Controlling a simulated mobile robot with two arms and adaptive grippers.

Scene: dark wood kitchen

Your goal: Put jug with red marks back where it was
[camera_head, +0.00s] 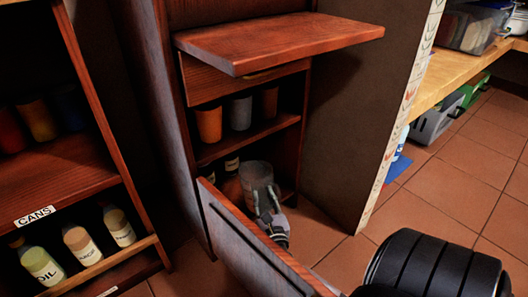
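A grey jug (257,175) stands roughly upright, open top up, at the lower opening of the middle cabinet. No red marks can be made out on the side I see. My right gripper (266,205) is at the jug's near side, its fingers against the jug and apparently closed on it. The fingertips are small and partly merge with the jug. The jug's bottom is partly hidden by the gripper and the open door (250,240), so I cannot tell whether it rests on the cabinet floor. My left gripper is not in view.
Orange and grey cups stand on the cabinet shelf (245,139) above the jug; small dark bottles are beside it below. A raised flap (280,40) juts out overhead. The left rack (95,275) holds labelled bottles. The tiled floor (455,190) at right is mostly clear.

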